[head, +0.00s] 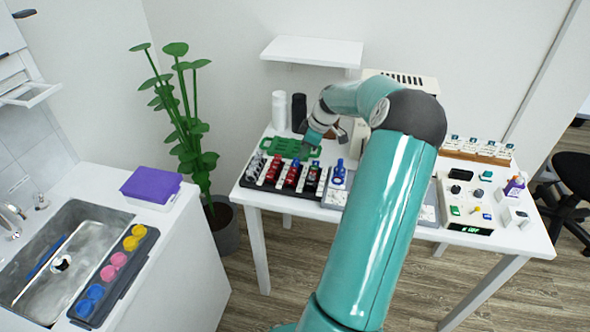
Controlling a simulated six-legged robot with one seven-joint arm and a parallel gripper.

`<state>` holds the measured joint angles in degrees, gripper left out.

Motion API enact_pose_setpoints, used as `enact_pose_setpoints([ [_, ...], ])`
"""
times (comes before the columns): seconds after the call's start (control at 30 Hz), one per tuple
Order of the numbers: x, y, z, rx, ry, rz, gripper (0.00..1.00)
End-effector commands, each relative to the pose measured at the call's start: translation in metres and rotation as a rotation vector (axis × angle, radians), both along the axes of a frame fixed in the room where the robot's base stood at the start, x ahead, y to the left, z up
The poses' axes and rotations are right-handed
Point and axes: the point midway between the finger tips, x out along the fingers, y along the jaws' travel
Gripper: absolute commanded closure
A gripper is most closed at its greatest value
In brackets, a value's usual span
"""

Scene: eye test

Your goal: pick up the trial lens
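I cannot pick out a trial lens for certain. A black rack (254,183) at the left front of the white table (243,192) holds several small upright pieces with red, black and grey parts, too small to identify. A grey tray (334,198) with a blue bottle-like piece (339,172) stands to its right. My arm reaches over the table from the front, and my gripper (308,150) points down at the back edge of the black rack, beside a green tray (280,147). Its fingertips are too small and blurred to show whether they are open or hold anything.
White and black cylinders (279,110) stand at the table's back, under a wall shelf (312,51). A control box (470,203) and a wooden rack (477,152) stand right. A sink counter (165,250) and a plant (188,125) are left. My arm hides the table's middle.

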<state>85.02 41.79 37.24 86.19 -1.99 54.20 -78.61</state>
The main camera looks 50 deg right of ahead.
Motion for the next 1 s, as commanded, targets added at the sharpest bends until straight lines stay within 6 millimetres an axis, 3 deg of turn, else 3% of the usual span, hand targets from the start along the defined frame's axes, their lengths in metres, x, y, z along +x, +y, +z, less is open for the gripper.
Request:
enact_pose_setpoints([
  [0.23,0.007,0.004,-0.017,0.001,-0.001,0.0,0.86],
  [0.5,0.02,0.01,-0.052,0.0,0.0,0.0,0.86],
  [0.73,0.021,0.01,-0.054,-0.002,0.0,-0.002,0.86],
  [0.83,0.021,0.01,-0.054,-0.002,0.0,-0.002,1.0],
  [1.0,0.021,0.01,-0.054,-0.002,0.0,-0.002,1.0],
])
